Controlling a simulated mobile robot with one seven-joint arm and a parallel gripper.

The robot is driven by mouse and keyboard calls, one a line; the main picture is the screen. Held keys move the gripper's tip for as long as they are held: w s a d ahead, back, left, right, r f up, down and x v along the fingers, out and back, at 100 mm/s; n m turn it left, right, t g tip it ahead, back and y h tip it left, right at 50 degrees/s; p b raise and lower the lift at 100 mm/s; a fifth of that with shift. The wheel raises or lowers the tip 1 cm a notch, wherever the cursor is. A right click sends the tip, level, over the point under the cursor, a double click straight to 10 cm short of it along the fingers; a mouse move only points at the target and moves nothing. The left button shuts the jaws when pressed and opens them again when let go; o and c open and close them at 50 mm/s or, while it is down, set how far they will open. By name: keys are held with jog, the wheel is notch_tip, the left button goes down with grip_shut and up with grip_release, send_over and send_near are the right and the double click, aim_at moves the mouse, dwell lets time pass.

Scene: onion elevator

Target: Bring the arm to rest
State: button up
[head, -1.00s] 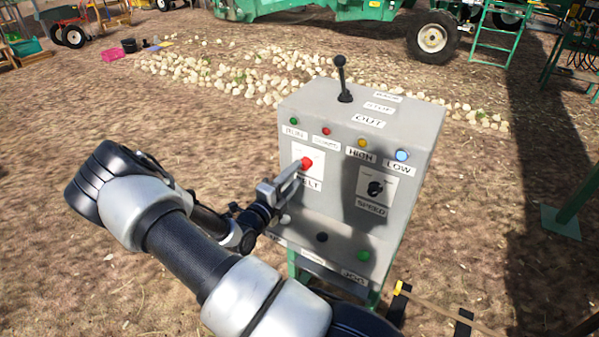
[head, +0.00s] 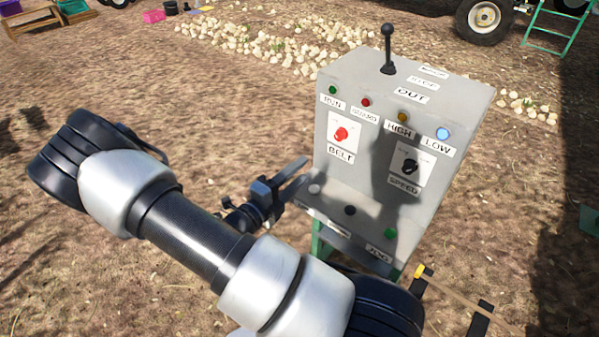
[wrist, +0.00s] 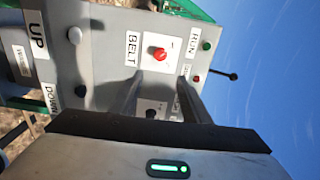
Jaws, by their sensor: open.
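My gripper (head: 291,179) is open and empty, to the left of the grey control box (head: 455,112) and apart from the red belt knob (head: 341,134). In the wrist view its two fingers (wrist: 160,95) point toward the box face, with the red knob (wrist: 158,53) beyond them. The black speed knob (head: 410,166) is on the right of the face, in my arm's shadow. My arm (head: 215,242) stretches across the lower left of the head view.
A black lever (head: 388,48) stands on top of the box. A lower ledge carries a white button (head: 314,189), a black one (head: 350,210) and a green one (head: 390,233). Onions (head: 270,38) lie behind. A yellow-ended bar (head: 450,290) lies at lower right.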

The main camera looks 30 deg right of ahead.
jog(key=s+a+r+m+g+y, duration=0.1)
jog(key=s+r+m+g+y, duration=0.4)
jog(key=m, duration=0.7)
jog(key=s+a+r+m+g+y, duration=0.25)
jog(key=s+r+m, duration=0.35)
jog(key=m, duration=0.6)
jog(key=s+a+r+m+t+y, duration=0.6)
jog(key=a+r+m+y, duration=0.3)
jog(key=m, duration=0.7)
notch_tip(320, 180, up, 4)
jog(key=a, duration=0.2)
jog(key=shift+s+a+m, duration=0.3)
jog(key=shift+s+a, duration=0.05)
jog(key=shift+s, duration=0.05)
